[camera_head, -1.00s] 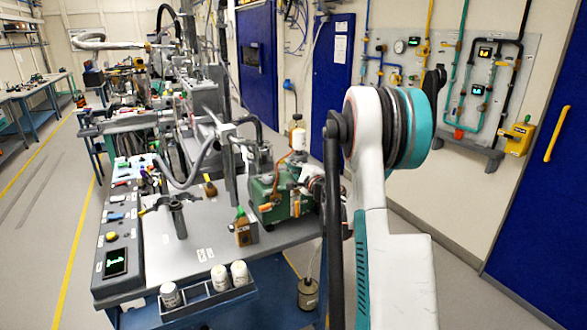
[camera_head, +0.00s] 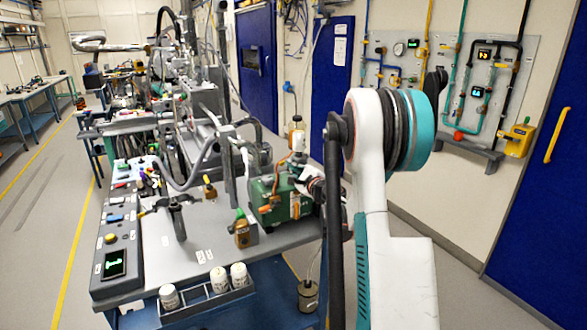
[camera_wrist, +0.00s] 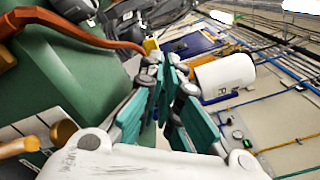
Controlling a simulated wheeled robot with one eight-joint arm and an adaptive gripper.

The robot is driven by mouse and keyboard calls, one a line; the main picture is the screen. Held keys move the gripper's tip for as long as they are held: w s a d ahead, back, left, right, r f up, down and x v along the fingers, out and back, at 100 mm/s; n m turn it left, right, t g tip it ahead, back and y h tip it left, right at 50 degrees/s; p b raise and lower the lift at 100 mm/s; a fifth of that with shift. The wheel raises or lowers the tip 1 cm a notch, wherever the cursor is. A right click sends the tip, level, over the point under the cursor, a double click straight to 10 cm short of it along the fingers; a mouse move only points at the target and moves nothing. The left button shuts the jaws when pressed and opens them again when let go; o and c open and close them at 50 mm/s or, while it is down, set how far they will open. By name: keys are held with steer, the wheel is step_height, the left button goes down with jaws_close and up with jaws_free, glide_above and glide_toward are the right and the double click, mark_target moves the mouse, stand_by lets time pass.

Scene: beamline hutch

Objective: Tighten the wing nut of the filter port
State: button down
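The green pump (camera_head: 280,197) stands at the right edge of the cart top, and its green body (camera_wrist: 75,85) fills the left of the wrist view. My gripper (camera_head: 308,182) is at the pump's upper right side, partly hidden by my arm. In the wrist view my gripper (camera_wrist: 168,75) has teal finger pads close together at their tips. No object shows clearly between them. A white labelled cylinder (camera_wrist: 224,76) lies just right of the fingertips. I cannot make out the wing nut of the filter port in either view.
An orange-brown hose (camera_wrist: 75,32) arches over the pump close to the fingers. White jars (camera_head: 219,278) sit in the front tray. A clamp stand (camera_head: 177,218) rises from the cart top. The floor left of the cart is clear.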

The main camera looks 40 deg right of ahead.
steer(key=c, duration=2.1)
jaws_free()
